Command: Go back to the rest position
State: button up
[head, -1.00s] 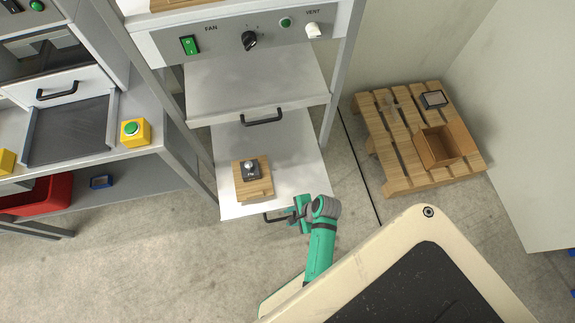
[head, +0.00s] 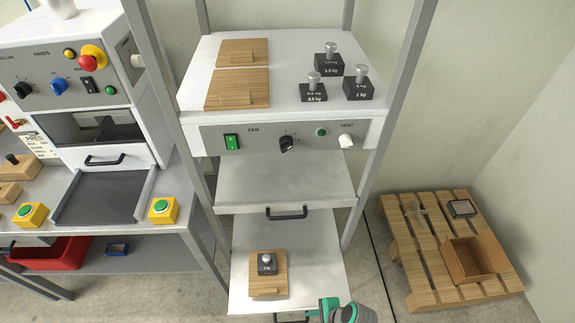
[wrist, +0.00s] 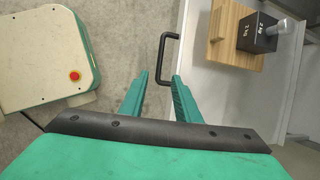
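My gripper (wrist: 155,92) is in the wrist view with its two green fingers apart and nothing between them. A black drawer handle (wrist: 168,60) lies just beyond the fingertips, and I cannot tell whether they touch it. In the head view my green gripper and wrist (head: 335,312) show at the bottom edge, beside the handle of the lowest pulled-out white shelf (head: 325,275). On that shelf a dark weight (head: 267,264) with a metal knob stands on a wooden board (head: 267,286).
A closed drawer with a black handle (head: 287,212) is above the shelf. Several weights (head: 328,62) and wooden boards (head: 238,88) sit on top of the unit. A pallet (head: 440,270) with an open box (head: 470,258) is at right. Grey floor is free in front.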

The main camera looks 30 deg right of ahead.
jog(key=shift+a, duration=0.1)
jog(key=s+a+r+n+t+h, duration=0.3)
jog(key=a+r+n+t+h, duration=0.15)
jog(key=a+n, duration=0.4)
jog(key=s+a+r+n+t, duration=0.1)
jog(key=a+r+n+t, duration=0.1)
jog(key=r, duration=0.5)
jog(key=s+a+r+n+t, duration=0.1)
jog(key=a+r+n+t, duration=0.1)
jog(key=a+r+n, duration=0.2)
jog(key=s+a+r+n+t+y, duration=0.1)
jog(key=a+r+n+t, duration=0.2)
jog(key=r+n, duration=0.4)
notch_tip(320, 180, up, 5)
jog(key=shift+s+a+f+n, duration=0.2)
jog(key=shift+s+a+n, duration=0.15)
jog(key=shift+a, duration=0.15)
